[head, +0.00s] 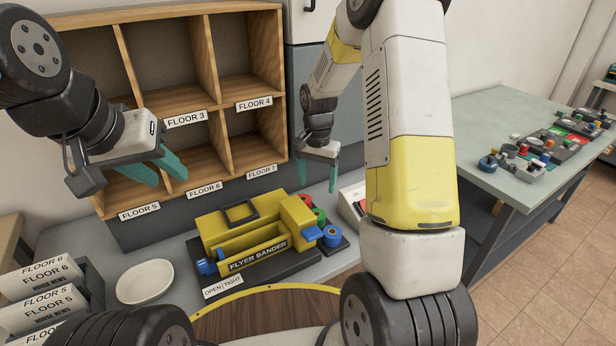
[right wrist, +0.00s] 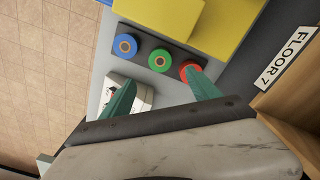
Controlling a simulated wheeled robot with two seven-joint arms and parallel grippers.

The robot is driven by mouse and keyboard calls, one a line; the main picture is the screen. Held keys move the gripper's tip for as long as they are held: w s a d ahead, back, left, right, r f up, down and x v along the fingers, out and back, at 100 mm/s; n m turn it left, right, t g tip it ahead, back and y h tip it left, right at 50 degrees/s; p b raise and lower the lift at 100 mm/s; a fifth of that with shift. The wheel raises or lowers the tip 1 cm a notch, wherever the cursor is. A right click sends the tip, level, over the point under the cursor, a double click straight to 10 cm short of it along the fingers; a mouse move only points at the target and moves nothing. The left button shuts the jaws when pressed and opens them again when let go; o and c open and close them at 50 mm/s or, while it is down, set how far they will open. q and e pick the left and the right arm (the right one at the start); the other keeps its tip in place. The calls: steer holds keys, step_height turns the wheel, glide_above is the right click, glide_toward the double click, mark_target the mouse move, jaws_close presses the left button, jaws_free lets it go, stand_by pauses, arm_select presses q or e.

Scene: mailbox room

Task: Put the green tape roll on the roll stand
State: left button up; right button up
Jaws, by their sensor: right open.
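A green tape roll (right wrist: 160,60) is the middle one of three rolls in a row on a dark base strip (right wrist: 143,53), which looks like the roll stand. A blue roll (right wrist: 125,45) and a red roll (right wrist: 190,70) flank it. In the head view the green roll (head: 318,216) sits right of the yellow flyer bander (head: 250,235). My right gripper (head: 319,188) is open and empty, above and behind the rolls; its fingers (right wrist: 160,88) also show in the right wrist view, one overlapping the red roll. My left gripper (head: 170,181) is open and empty before the shelf.
A wooden floor-labelled shelf (head: 180,100) stands behind the counter. A white device (head: 352,203) stands right of the rolls. A side table (head: 490,125) at right holds several small coloured items.

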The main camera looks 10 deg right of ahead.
steer(key=s+r+n+t, duration=0.2)
steer(key=s+r, duration=0.3)
steer(key=r, duration=0.6)
steer(key=s+a+r+n+t+y, duration=0.1)
steer(key=s+r+n+t, duration=0.1)
steer(key=s+r, duration=0.4)
steer(key=s+a+r+n+t+y, duration=0.1)
steer(key=s+r, duration=0.5)
steer(key=s, duration=0.7)
steer(key=shift+r+n+t, duration=0.4)
steer(key=shift+n+t, duration=0.2)
steer(key=shift+n, duration=0.6)
